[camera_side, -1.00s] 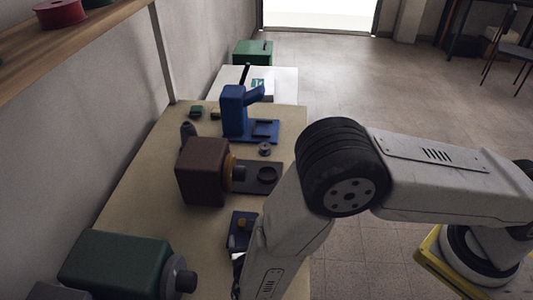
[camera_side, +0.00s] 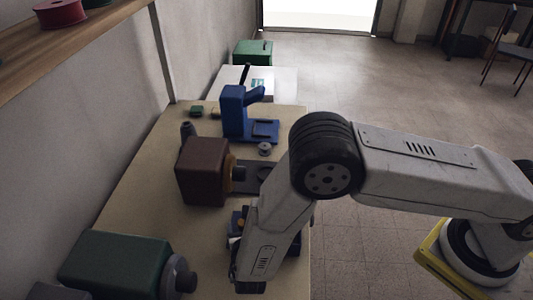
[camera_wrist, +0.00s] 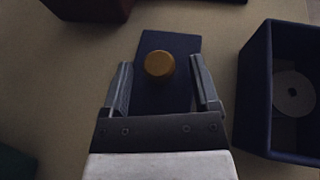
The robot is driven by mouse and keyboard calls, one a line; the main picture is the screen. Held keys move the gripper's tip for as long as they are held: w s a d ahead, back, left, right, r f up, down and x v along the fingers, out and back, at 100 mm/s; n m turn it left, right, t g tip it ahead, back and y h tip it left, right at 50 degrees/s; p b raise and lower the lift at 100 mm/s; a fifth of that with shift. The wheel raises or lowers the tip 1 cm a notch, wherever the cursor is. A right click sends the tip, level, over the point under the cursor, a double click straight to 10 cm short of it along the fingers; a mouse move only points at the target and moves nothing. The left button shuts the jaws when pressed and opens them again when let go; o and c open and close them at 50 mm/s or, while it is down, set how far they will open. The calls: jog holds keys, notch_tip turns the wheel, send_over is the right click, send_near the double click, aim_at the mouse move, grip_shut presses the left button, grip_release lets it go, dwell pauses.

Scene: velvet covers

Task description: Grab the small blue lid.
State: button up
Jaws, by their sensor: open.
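The small blue lid (camera_wrist: 184,46) is a flat, dark blue rectangle with a round brass knob (camera_wrist: 159,64). It lies on the tan bench in the wrist view. My gripper (camera_wrist: 161,76) is open, with one finger on each side of the lid and the knob between them; nothing is held. I cannot tell the height of the fingertips above the bench.
An open dark blue box (camera_wrist: 257,85) with a pale disc (camera_wrist: 293,93) inside stands close to the right of my gripper. In the side view a brown block machine (camera_side: 202,172), a green one (camera_side: 115,263) and a blue stand (camera_side: 233,110) also stand on the bench.

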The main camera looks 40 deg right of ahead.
grip_shut()
jog(key=shift+r, duration=0.1)
dwell(0.4)
jog(key=shift+r, duration=0.55)
jog(key=s+d+r, duration=0.2)
jog(key=s+r, duration=0.4)
jog(key=s+d+r, duration=0.3)
jog(key=s+r, duration=0.2)
jog(key=s, duration=0.2)
jog(key=shift+d+r, duration=0.3)
jog(key=shift+r, duration=0.05)
jog(key=shift+w, duration=0.1)
